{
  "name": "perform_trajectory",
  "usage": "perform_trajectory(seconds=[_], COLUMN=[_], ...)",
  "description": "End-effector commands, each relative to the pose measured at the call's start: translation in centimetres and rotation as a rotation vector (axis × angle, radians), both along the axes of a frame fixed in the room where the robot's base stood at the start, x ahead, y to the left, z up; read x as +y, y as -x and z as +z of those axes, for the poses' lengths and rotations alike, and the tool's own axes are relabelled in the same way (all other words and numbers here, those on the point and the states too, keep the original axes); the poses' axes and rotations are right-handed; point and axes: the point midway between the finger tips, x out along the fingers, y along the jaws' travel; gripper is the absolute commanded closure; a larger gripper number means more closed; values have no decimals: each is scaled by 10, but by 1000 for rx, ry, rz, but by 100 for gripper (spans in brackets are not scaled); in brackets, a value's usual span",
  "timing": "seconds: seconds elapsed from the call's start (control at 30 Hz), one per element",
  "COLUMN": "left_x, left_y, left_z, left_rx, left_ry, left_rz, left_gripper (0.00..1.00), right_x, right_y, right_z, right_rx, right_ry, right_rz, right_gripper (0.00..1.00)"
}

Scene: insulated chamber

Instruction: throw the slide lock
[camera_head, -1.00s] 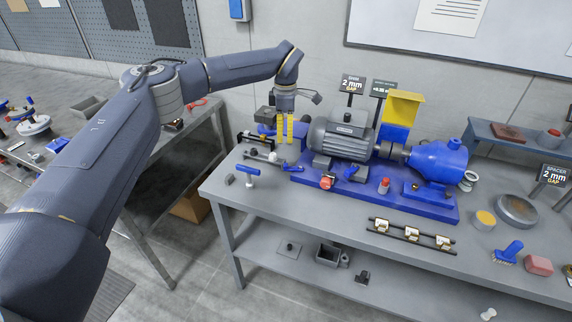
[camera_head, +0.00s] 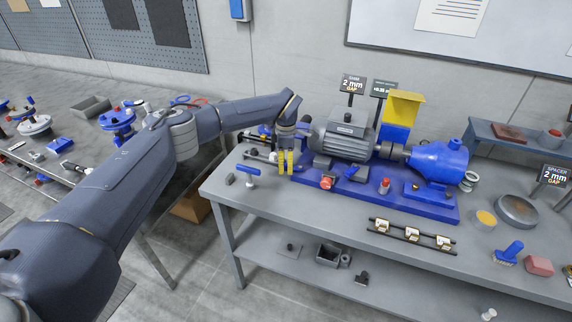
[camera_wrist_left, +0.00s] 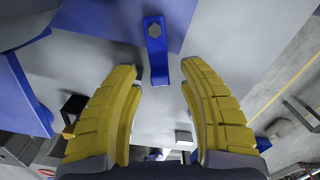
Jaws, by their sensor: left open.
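My left gripper (camera_head: 286,172) points down at the left end of the blue motor base (camera_head: 420,205), with its yellow fingers apart. In the left wrist view my open gripper (camera_wrist_left: 160,70) has a blue bar with a hex bolt (camera_wrist_left: 157,62) ahead of and between its fingertips; nothing is gripped. I cannot tell for certain which part is the slide lock. A rod fixture with a dark knob (camera_head: 258,154) lies just left of the fingers, partly hidden by them. A blue T-shaped handle (camera_head: 248,171) stands farther left on the bench. My right gripper is not in view.
The grey motor (camera_head: 340,139) and yellow guard (camera_head: 404,106) stand close right of my gripper. A rail with several clips (camera_head: 411,235) lies on the bench (camera_head: 340,237) in front. The bench's front left has free room. A second bench stands left, behind my arm.

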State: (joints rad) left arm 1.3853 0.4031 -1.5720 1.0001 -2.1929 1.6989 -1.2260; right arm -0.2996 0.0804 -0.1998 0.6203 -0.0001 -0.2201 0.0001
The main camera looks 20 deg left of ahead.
Motion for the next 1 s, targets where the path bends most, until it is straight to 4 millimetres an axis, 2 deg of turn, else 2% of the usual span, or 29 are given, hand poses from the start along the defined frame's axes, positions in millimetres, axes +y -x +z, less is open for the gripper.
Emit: perform_trajectory(seconds=[0.33, 0.7, 1.0], left_x=[0, 0, 0], left_y=[0, 0, 0], left_z=[-2, -2, -1], left_rx=[1, 1, 1], left_ry=[0, 0, 0], left_rz=[0, 1, 1], left_gripper=[57, 100, 100], right_x=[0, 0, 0], right_y=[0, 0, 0], right_z=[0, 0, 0], right_rx=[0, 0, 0], right_ry=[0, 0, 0], right_rz=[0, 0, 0], right_gripper=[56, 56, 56])
